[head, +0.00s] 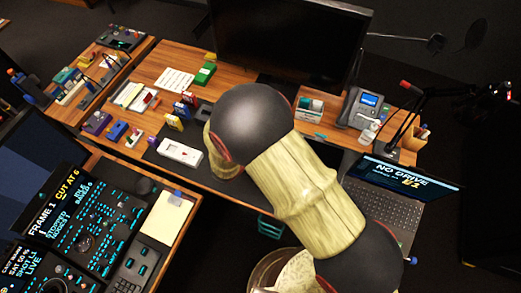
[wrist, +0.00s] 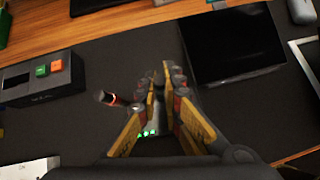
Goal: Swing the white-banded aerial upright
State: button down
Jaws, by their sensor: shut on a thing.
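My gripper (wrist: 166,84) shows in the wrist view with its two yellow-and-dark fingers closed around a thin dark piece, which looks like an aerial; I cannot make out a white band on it. Below, between the fingers, part of a pale device (wrist: 148,133) with small green lights shows; the fingers and palm hide most of it. A short dark stick with a red band (wrist: 109,98) sticks out just left of the fingers, apart from them. In the head view my own arm hides the gripper and the device.
A dark box with green and orange buttons (wrist: 42,72) lies to the left in the wrist view. A black screen (wrist: 232,42) lies close on the right. In the head view, a white device (head: 180,152) lies on the dark mat and a large monitor (head: 285,42) stands behind.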

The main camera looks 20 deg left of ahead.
jog(key=c, duration=1.9)
grip_release()
jog(key=shift+d, duration=0.1)
jog(key=v, duration=1.2)
